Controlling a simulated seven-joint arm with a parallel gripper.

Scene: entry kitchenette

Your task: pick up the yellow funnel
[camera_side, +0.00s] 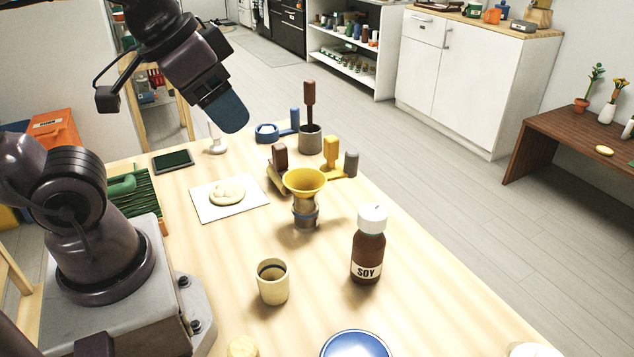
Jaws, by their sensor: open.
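The yellow funnel (305,181) stands upright with its wide mouth up, near the middle of the table. Below its cone is a grey-brown cylindrical piece (305,213); I cannot tell whether this is a holder or part of the funnel. My gripper (232,116) is raised above the table, up and to the left of the funnel, clear of it. A blue fingertip part shows at its end, and the gap between the fingers is hidden from this angle. The gripper is open, and nothing is seen in it.
A soy bottle (369,249) and a beige cup (272,283) stand in front of the funnel. Behind it are a brown block (280,156), a yellow piece (331,151) and a grey pot (310,139) with a tall brown handle. A white board (213,208) lies left.

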